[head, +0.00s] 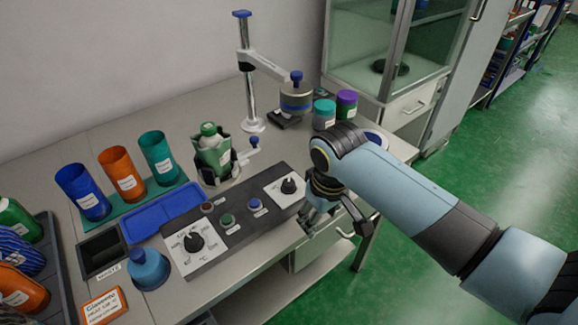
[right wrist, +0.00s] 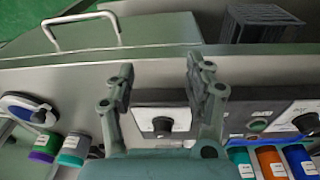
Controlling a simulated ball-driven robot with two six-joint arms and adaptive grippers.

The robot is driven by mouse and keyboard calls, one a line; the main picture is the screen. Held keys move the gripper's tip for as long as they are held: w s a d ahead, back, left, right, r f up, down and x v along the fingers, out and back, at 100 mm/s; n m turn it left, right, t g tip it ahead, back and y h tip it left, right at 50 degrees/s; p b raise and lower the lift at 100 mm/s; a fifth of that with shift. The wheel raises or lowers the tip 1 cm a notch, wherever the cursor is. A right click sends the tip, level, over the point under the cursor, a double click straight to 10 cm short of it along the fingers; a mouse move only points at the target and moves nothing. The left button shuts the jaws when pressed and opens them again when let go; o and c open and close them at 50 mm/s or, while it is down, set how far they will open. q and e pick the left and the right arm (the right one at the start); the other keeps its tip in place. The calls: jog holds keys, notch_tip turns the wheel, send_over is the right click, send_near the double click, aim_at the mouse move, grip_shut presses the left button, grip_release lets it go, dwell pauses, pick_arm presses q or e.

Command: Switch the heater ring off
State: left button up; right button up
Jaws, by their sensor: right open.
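A dark control panel (head: 240,222) lies along the table's front. Its left end has a black dial (head: 194,242) on a white scale plate. Its right end has a smaller black knob (head: 289,186) on a white plate. A green button (head: 227,219), a blue button (head: 254,204) and a dark red one (head: 207,206) sit between them. My right gripper (head: 318,222) is open and empty at the table's front edge, near the right knob. In the right wrist view this knob (right wrist: 162,126) shows between the fingers.
A green bottle (head: 212,152) stands in a holder behind the panel. Blue, orange and teal sleeves (head: 122,172) stand at the left, beside a blue tray (head: 160,212). A blue flask (head: 149,268) is left of the panel. Capped jars (head: 324,114) stand behind my right arm.

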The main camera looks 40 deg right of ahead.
notch_tip(320, 180, up, 12)
jog(key=g+p, duration=0.1)
jog(key=p, duration=0.2)
send_over(289, 182)
jog(key=shift+m+y, duration=0.3)
notch_tip(289, 182, down, 11)
jog(key=shift+r+b, duration=0.15)
jog(key=shift+b, duration=0.4)
jog(key=shift+c, duration=0.4)
grip_shut()
